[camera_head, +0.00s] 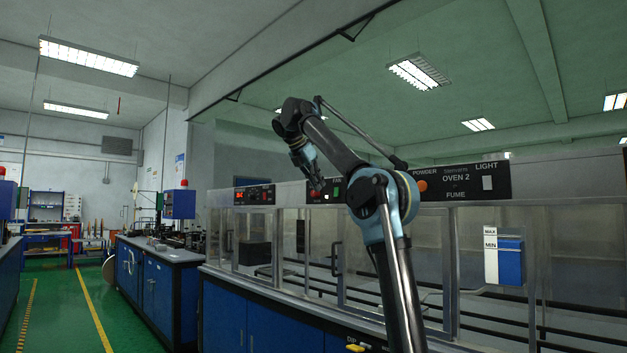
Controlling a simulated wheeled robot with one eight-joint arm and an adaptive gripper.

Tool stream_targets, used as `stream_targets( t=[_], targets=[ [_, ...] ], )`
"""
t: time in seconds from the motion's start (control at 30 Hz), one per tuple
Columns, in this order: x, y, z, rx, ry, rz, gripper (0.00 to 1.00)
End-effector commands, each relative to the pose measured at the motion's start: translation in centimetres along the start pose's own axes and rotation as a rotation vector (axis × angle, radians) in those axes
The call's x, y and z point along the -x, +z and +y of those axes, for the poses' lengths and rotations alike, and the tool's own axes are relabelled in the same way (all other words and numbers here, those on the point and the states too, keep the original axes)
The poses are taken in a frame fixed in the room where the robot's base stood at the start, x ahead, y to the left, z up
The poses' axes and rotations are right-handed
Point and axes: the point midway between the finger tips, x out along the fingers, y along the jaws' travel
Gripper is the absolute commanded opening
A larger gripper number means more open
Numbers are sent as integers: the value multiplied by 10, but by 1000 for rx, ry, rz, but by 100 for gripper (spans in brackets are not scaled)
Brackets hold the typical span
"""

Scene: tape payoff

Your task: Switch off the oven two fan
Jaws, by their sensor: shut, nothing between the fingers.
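The OVEN 2 control panel (458,192) is a black strip along the top of the clear-walled machine, right of my arm, with an orange knob (422,185) and a white LIGHT switch (487,183). Left of my arm the strip continues with a section labelled FAN (337,178), too small to read fully. It holds a red button (315,195) and a green button (337,192). My gripper (318,183) is shut and empty, pointing down, and overlaps the top of this section. I cannot tell whether it touches the panel. My arm hides part of the strip.
Another black panel with a red display (254,195) is farther left. Clear guards and blue cabinets (255,318) line the machine front. A blue cabinet bench (158,290) stands behind at left. The green floor (55,310) with yellow lines is open there.

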Motion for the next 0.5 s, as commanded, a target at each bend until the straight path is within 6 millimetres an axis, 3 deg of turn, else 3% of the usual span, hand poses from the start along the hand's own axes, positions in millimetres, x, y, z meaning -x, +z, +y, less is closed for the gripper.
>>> stream_targets(
  t=[0.2, 0.5],
  targets=[
    [-34, 0, -1, -2, -1, 0, 0],
    [-57, 25, 0, -1, -1, 1, 0]
  ],
)
